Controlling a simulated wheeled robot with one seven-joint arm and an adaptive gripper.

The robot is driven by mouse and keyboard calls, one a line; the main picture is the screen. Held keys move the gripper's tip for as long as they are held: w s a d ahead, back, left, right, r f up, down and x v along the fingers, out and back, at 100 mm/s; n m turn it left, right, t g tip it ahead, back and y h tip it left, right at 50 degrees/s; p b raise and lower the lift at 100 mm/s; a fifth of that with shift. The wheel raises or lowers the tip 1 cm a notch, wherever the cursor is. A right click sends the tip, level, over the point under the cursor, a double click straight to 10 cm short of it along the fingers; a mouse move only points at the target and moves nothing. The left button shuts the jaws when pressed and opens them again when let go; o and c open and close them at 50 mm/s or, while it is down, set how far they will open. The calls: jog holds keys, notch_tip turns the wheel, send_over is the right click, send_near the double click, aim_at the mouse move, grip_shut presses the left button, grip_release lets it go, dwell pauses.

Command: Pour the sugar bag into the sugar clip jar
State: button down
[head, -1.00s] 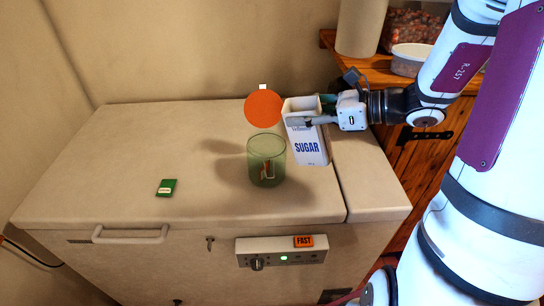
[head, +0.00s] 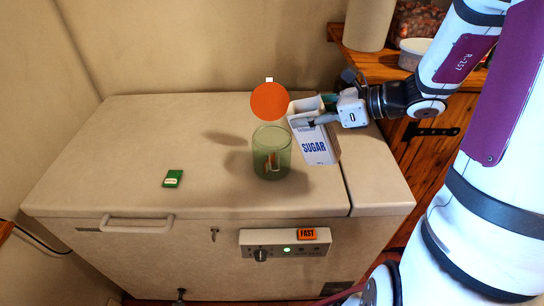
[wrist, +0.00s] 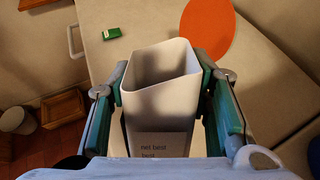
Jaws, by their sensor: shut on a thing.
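The sugar bag (head: 316,146) is a white, open-topped box-like pack marked SUGAR. My gripper (head: 312,119) is shut on it near its top and holds it above the chest lid, just right of the jar. The bag leans, its top toward the jar. In the wrist view the bag (wrist: 160,82) sits between both fingers; its pale inner walls show, but no sugar is visible. The sugar clip jar (head: 271,160) is greenish glass and stands upright. Its orange round lid (head: 270,101) stands open behind the rim. No sugar stream is visible.
The jar stands on a beige chest freezer (head: 120,150) with a handle and control panel at its front. A small green packet (head: 173,178) lies left of the jar. An orange FAST tag (head: 307,233) is on the panel. A pine shelf (head: 375,65) with containers stands behind right.

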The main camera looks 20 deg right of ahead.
jog(key=shift+f+g+h+p, duration=0.35)
jog(key=shift+f+g+h, duration=0.2)
jog(key=shift+f, duration=0.25)
jog(key=shift+w+a, duration=0.1)
jog(key=shift+w+a+f+g+h+p, duration=0.15)
jog(key=shift+a+f+g+h+p, duration=0.05)
jog(key=shift+f+g+h+p, duration=0.3)
jog(key=shift+w+a+f+g+h+p, duration=0.3)
jog(key=shift+h+p, duration=0.25)
jog(key=shift+p, duration=0.3)
jog(key=shift+w+a+f+g+h+p, duration=0.15)
jog(key=shift+g+h+p, duration=0.4)
jog(key=shift+p, duration=0.5)
jog(key=shift+a+g+h+p, duration=0.1)
jog(key=shift+g+h+p, duration=0.2)
jog(key=shift+p, duration=0.35)
jog(key=shift+w+a+p, duration=0.1)
jog(key=shift+w+p, duration=0.1)
jog(key=shift+p, duration=0.15)
